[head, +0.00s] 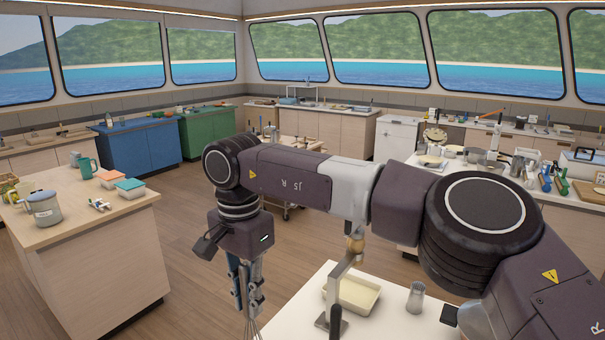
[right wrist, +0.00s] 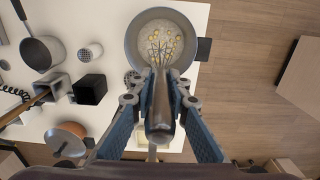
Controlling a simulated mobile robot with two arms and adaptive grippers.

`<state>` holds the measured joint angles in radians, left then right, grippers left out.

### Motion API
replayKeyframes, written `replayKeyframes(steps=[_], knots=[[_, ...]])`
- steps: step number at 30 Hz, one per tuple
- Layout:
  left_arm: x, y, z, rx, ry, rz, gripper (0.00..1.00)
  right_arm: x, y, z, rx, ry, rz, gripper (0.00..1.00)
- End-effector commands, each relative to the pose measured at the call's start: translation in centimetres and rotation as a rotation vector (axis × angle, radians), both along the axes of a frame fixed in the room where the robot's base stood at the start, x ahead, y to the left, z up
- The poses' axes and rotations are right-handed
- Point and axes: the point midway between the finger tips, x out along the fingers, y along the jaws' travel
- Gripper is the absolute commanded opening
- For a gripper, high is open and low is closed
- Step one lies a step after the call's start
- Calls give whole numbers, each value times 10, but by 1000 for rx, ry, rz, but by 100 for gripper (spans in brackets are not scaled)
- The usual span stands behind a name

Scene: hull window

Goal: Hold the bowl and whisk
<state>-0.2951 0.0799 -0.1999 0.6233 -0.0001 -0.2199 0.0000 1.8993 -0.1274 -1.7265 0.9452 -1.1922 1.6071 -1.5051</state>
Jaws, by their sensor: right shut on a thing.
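My right gripper (head: 247,290) hangs at the lower middle of the head view with its fingers pointing down. In the right wrist view, its blue-padded fingers (right wrist: 163,115) are shut on the dark handle of a whisk (right wrist: 160,108). I cannot tell whether the wires touch the bowl. The bowl sits near the edge of the white table and is out of the head view. The left gripper is not in view.
On the white table (head: 297,312) are a cream tray (head: 352,293), a metal shaker (head: 416,297) and a metal stand (head: 335,312). A saucepan (right wrist: 42,52), a black block (right wrist: 90,89) and a copper-topped pot (right wrist: 65,138) show in the wrist view. A wooden island (head: 85,245) stands left.

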Motion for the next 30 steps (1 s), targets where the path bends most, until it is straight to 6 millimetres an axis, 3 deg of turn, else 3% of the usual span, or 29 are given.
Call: replayKeyframes(steps=[17, 30], knots=[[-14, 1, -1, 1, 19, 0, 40, 0, 0, 0, 0, 0, 0, 0], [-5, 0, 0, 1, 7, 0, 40, 0, 0, 0, 0, 0, 0, 0]])
